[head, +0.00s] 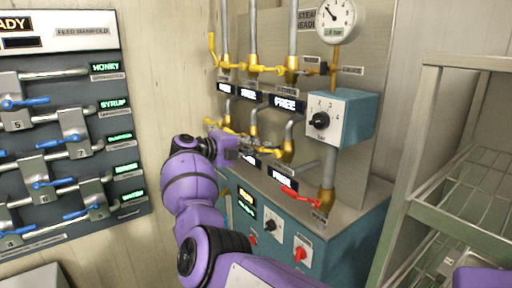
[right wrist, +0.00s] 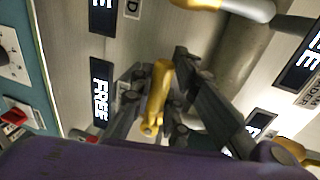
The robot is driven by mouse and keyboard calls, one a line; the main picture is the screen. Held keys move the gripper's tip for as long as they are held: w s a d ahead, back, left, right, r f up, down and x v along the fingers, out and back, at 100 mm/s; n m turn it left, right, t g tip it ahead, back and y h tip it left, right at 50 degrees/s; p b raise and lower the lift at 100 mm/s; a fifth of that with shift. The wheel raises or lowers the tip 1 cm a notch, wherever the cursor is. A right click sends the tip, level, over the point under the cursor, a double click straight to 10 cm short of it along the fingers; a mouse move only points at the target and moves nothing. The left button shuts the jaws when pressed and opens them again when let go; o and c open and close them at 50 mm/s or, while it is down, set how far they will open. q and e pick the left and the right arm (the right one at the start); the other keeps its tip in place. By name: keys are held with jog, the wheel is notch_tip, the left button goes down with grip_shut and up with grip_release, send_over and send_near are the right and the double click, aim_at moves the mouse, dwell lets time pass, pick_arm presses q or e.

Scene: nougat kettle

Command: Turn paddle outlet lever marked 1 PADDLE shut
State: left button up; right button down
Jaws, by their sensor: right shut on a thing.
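My right gripper (head: 245,148) reaches the lower row of yellow valve levers on the grey panel. In the right wrist view its fingers (right wrist: 158,100) are shut on a yellow lever (right wrist: 158,88), which stands up between them. I cannot read a 1 PADDLE marking on any lever. In the head view my gripper and wrist partly hide the held lever and the displays behind it. Another yellow lever (head: 267,151) lies just right of the gripper. My left gripper is not in view.
Above are an upper row of yellow levers (head: 262,69) and several FREE displays (head: 285,103). A teal knob box (head: 341,118), a pressure gauge (head: 340,18) and a red lever (head: 300,196) are to the right. A wire shelf (head: 470,170) stands at far right, a feed manifold (head: 75,50) at left.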

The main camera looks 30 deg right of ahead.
jog(key=c, duration=1.7)
grip_release()
jog(key=shift+o, duration=0.2)
jog(key=shift+a, duration=0.2)
jog(key=w+v, duration=0.1)
jog(key=v, duration=1)
jog(key=shift+s+a, duration=0.3)
jog(key=shift+s, duration=0.2)
jog(key=shift+r, duration=0.1)
